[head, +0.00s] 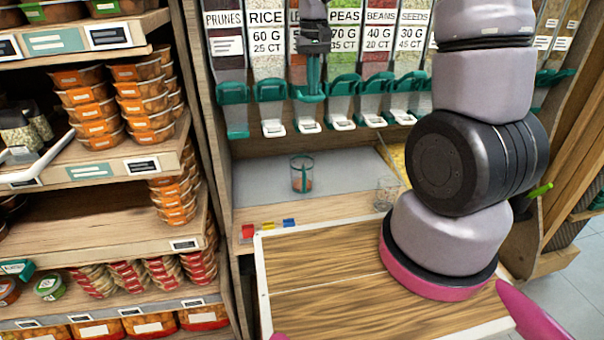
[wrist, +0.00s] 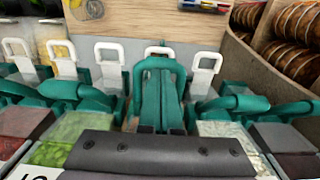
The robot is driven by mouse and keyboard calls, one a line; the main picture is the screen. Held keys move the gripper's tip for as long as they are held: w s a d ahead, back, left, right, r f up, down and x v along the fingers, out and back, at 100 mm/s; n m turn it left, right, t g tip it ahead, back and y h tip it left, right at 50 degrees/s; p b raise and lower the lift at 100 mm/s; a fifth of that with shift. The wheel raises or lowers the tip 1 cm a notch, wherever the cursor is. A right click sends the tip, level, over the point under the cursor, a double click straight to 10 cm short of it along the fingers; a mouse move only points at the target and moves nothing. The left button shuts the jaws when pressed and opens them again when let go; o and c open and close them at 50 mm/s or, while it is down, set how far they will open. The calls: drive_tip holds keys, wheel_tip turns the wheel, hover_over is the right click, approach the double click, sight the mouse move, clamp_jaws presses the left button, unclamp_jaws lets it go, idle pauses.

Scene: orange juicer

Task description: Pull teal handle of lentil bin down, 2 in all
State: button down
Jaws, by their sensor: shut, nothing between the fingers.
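The lentil bin stands between the rice and peas bins in the head view; my gripper and wrist hide most of its front and label. Its teal handle (head: 307,94) is partly covered, with its white spout (head: 308,125) below. My gripper (head: 313,88) is shut and empty, pointing down in front of this handle. In the wrist view my narrow teal fingers (wrist: 157,62) are together at the middle, over the lentil bin's white spout loop (wrist: 158,50). I cannot tell whether they touch the handle. A clear cup (head: 302,176) with a little orange-brown content stands below.
The rice bin's handle (head: 270,91) and peas bin's handle (head: 344,86) are close on either side. A second glass (head: 386,193) stands at the right on the counter. The wooden table (head: 335,275) in front is bare. Loaded shelves (head: 95,210) fill the left.

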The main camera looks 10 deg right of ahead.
idle(0.4)
wheel_tip(320, 180, up, 6)
drive_tip(key=shift+w+r, duration=0.25)
drive_tip(key=shift+w, duration=0.2)
idle(0.5)
drive_tip(key=shift+f, duration=0.1)
drive_tip(key=shift+s+f, duration=0.15)
drive_tip(key=shift+f, duration=0.9)
drive_tip(key=shift+s+f, duration=0.2)
drive_tip(key=shift+f, duration=0.9)
drive_tip(key=shift+s+f, duration=0.15)
drive_tip(key=shift+f, duration=0.9)
drive_tip(key=shift+r, duration=0.1)
wheel_tip(320, 180, up, 6)
drive_tip(key=w, duration=0.1)
drive_tip(key=shift+r, duration=0.2)
